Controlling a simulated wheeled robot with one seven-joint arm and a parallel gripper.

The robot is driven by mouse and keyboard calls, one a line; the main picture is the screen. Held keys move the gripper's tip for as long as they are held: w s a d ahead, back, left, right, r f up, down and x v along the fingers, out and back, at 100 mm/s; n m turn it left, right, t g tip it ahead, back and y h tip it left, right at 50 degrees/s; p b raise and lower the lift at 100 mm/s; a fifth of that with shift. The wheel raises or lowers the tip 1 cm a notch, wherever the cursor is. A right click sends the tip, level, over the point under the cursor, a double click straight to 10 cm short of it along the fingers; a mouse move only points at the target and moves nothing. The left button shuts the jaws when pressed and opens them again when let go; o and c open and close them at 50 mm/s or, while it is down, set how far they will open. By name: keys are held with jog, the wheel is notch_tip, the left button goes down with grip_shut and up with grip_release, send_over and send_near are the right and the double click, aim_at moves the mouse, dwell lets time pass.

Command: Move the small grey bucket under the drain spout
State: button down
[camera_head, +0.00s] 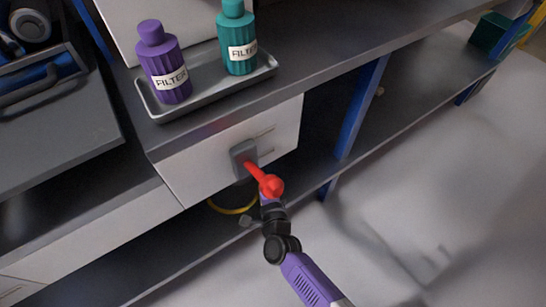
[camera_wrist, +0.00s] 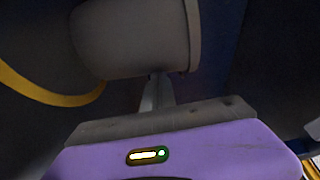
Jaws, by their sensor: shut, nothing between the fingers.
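In the wrist view my gripper (camera_wrist: 157,90) is shut and empty, its narrow fingers pointing away from the purple wrist. A rounded grey body with a raised rim, which looks like the small grey bucket (camera_wrist: 130,40), fills the upper middle of that view, just beyond the fingertips. I cannot tell whether they touch. In the head view a red lever (camera_head: 266,180) sticks out from a grey fitting (camera_head: 243,158) on a white cabinet front. The end of my arm is just below it, and the fingertips are hidden. No drain spout or bucket shows clearly in the head view.
A yellow ring or hose (camera_head: 233,207) lies in the dark lower shelf; a yellow curve (camera_wrist: 50,96) shows in the wrist view. A tray (camera_head: 207,93) with purple (camera_head: 163,62) and teal (camera_head: 237,37) filter bottles stands above. A blue post (camera_head: 360,110) is at right.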

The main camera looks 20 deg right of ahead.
jog(key=shift+s+a, duration=0.35)
jog(key=shift+a, duration=0.55)
dwell(0.6)
